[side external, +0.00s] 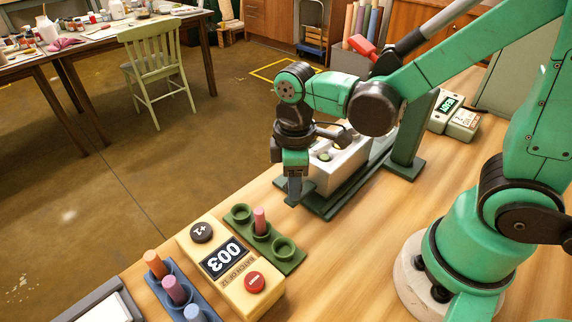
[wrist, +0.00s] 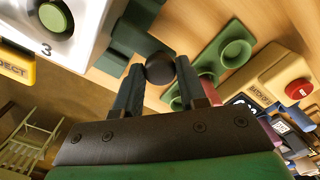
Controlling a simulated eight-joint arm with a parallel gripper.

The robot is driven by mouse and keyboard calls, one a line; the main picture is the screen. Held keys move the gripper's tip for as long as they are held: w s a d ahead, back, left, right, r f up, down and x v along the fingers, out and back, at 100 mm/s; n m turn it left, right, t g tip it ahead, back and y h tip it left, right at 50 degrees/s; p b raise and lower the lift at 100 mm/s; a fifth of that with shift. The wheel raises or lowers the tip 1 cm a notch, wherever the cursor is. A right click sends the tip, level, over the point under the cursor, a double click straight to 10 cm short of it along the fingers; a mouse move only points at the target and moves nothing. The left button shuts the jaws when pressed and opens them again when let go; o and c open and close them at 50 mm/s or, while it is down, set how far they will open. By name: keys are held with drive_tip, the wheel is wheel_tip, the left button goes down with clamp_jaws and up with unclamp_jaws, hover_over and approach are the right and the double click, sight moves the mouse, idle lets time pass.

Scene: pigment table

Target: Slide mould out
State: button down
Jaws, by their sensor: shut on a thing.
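My gripper (side external: 293,197) points down at the near-left end of the dark green press base (side external: 322,209). In the wrist view, my gripper (wrist: 160,80) is shut on a dark round knob (wrist: 160,67), held between the fingertips. A dark green block (wrist: 136,33) lies just beyond the knob; I cannot tell how the two join. The white block (side external: 349,168) sits on the base, with a round green face; it also shows in the wrist view (wrist: 88,45), marked 3. Which part is the mould is not clear, and the arm hides some of the press.
A green rack (side external: 291,268) with cups and a pink stick stands near my gripper. Beside it is a yellow counter box (side external: 241,292) reading 003, with a red button. A blue rack (side external: 196,299) holds coloured sticks. A scale-like device (side external: 460,124) stands behind. Bare wood lies between rack and arm base.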

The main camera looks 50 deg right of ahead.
drive_tip(key=shift+a, duration=0.3)
drive_tip(key=c, duration=0.5)
unclamp_jaws()
drive_tip(key=shift+d, duration=0.1)
drive_tip(key=shift+r, duration=2.8)
drive_tip(key=shift+w+d+r+m+t, duration=0.1)
drive_tip(key=shift+d+r+m+t, duration=0.3)
drive_tip(key=shift+d+m+t, duration=0.7)
drive_tip(key=shift+s+d+r+m+t, duration=0.1)
drive_tip(key=shift+d+r+m+t, duration=0.45)
drive_tip(key=shift+m+t, duration=1.05)
drive_tip(key=shift+w+d+r+m+t, duration=0.1)
drive_tip(key=shift+d+r+m+t, duration=0.15)
drive_tip(key=shift+d+m+t, duration=1.15)
